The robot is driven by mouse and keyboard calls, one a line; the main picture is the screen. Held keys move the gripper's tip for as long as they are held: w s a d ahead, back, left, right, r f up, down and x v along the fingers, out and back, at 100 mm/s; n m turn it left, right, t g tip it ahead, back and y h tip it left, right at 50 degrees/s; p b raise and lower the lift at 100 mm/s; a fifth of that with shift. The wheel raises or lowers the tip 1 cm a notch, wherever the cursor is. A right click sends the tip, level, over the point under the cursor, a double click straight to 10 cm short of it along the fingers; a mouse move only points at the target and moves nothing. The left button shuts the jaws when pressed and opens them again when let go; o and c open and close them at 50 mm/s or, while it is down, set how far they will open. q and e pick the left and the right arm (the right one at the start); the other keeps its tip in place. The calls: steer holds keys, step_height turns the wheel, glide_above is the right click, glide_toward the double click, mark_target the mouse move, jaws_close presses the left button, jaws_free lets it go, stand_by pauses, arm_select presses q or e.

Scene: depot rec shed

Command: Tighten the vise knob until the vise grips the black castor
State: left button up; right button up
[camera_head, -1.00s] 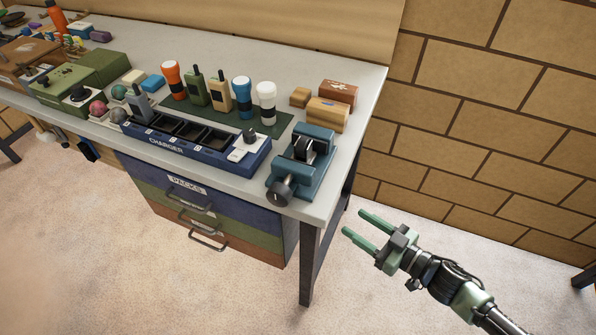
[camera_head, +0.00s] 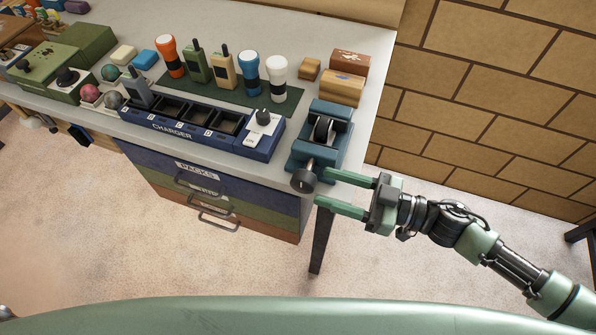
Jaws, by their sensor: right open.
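The blue-grey vise (camera_head: 330,142) stands at the right front corner of the workbench. The black castor (camera_head: 322,129) sits upright between its jaws; I cannot tell whether the jaws touch it. The dark round vise knob (camera_head: 303,180) sticks out from the vise's front, past the bench edge. My right gripper (camera_head: 322,188) is open and empty, coming from the right with its two green fingers pointing left. Its fingertips are close to the knob's right side; I cannot tell whether they touch it.
The blue charger (camera_head: 172,133) stands left of the vise, with torches and radios behind it. Wooden boxes (camera_head: 341,88) lie behind the vise. A drawer unit (camera_head: 215,190) is under the bench (camera_head: 375,75).

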mark_target(306, 181)
steer(key=p+x, duration=0.1)
steer(key=x, duration=0.4)
steer(key=shift+r, duration=0.1)
steer(key=shift+w+a, duration=0.15)
steer(key=shift+a, duration=0.3)
jaws_close()
steer(key=f+y+b, duration=0.1)
steer(key=y+b, duration=0.1)
steer(key=b, duration=0.3)
steer(key=shift+d+t, duration=0.1)
steer(key=shift+t, duration=0.2)
steer(key=shift+r+b, duration=0.15)
steer(key=shift+b, duration=0.3)
arm_select(q)
steer(key=f, duration=0.1)
steer(key=d+f, duration=0.1)
steer(key=f, duration=0.2)
steer(key=shift+s+d+f, duration=0.25)
steer(key=shift+d+f, duration=0.05)
steer(key=shift+d, duration=0.05)
arm_select(e)
steer(key=shift+r+y, duration=0.2)
steer(key=shift+y, duration=0.1)
